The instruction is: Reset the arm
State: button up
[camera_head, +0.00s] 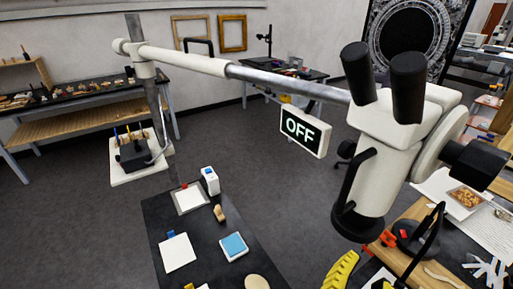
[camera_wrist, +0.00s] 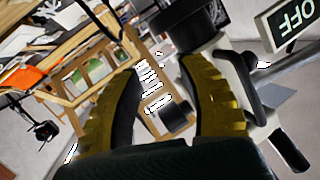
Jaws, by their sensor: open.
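My gripper (camera_head: 362,268) shows at the bottom edge of the head view, as yellow ribbed fingers near a workbench and below a large white microscope (camera_head: 378,185). In the wrist view my gripper (camera_wrist: 160,68) has its two yellow fingers spread wide apart, with nothing held between them. A dark round part (camera_wrist: 188,20) hangs just beyond the fingertips there. The rest of my arm is mostly out of view.
The microscope's long boom (camera_head: 290,80) crosses the head view, with an OFF sign (camera_head: 304,131) below it. A cluttered wooden bench (camera_head: 420,215) stands at right. A black table (camera_head: 205,245) with pads and small items lies at lower left. Grey floor between is open.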

jog(key=a+r+n+t+y, duration=0.5)
jog(key=a+r+n, duration=0.1)
jog(key=r, duration=0.2)
jog(key=a+r+n+t+y, duration=0.5)
jog(key=r+n, duration=0.1)
jog(key=r, duration=0.2)
notch_tip(320, 180, up, 26)
jog(key=w+p, duration=0.1)
jog(key=p, duration=2.4)
jog(key=shift+p, duration=0.35)
jog(key=shift+f, duration=0.1)
